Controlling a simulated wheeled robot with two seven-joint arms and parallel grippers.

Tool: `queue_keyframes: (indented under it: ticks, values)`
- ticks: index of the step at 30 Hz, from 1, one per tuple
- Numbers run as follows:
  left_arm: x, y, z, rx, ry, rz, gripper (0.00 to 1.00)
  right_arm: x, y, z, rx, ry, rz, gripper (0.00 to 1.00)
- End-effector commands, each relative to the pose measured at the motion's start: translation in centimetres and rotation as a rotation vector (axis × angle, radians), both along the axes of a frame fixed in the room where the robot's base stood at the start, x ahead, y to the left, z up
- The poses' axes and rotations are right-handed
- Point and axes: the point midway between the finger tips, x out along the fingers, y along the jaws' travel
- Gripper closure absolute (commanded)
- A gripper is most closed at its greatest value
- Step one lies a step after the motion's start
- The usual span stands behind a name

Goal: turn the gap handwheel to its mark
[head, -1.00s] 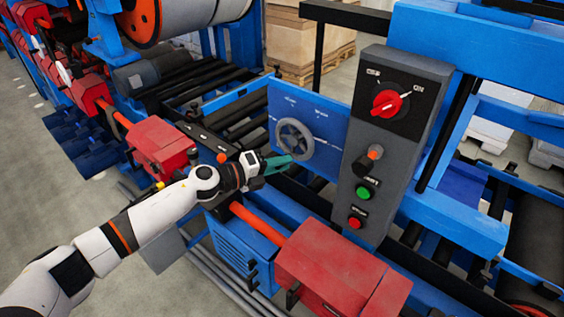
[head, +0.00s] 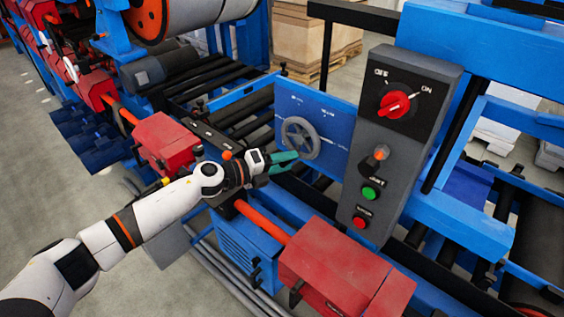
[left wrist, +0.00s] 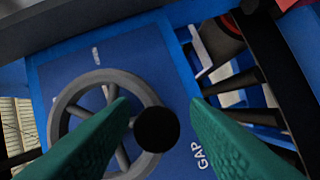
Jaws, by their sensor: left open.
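The gap handwheel (head: 300,138) is a grey spoked wheel on a blue panel (head: 338,123) in the head view. In the left wrist view the handwheel (left wrist: 62,108) shows close up, with a round black knob (left wrist: 157,130) on its rim. The word GAP is printed on the panel beside it. My left gripper (head: 289,162) has green fingers and is just below and left of the wheel in the head view. In the left wrist view its open fingers (left wrist: 158,125) stand on either side of the knob, with nothing visibly gripped. My right gripper is not in view.
A grey control box (head: 396,145) with a red rotary switch (head: 395,104), a green button (head: 369,193) and a red button (head: 360,221) stands right of the wheel. Black rollers (head: 235,118) are behind.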

Motion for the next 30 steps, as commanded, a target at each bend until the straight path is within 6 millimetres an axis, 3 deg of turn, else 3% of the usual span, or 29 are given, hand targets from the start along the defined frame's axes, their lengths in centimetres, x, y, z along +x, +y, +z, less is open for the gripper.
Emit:
queue_keyframes:
  ticks: [5, 21, 30]
  values:
    - [-0.5, 1.0, 0.0, 0.001, -0.002, 0.0, 0.58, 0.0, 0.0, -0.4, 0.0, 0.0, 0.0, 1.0]
    - [-5.8, 9.2, 1.1, 0.001, 0.0, 0.003, 0.58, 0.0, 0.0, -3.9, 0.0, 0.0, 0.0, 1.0]
    - [-6.5, 10.1, 1.6, -0.001, 0.001, 0.0, 0.58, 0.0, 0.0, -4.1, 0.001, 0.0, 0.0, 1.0]
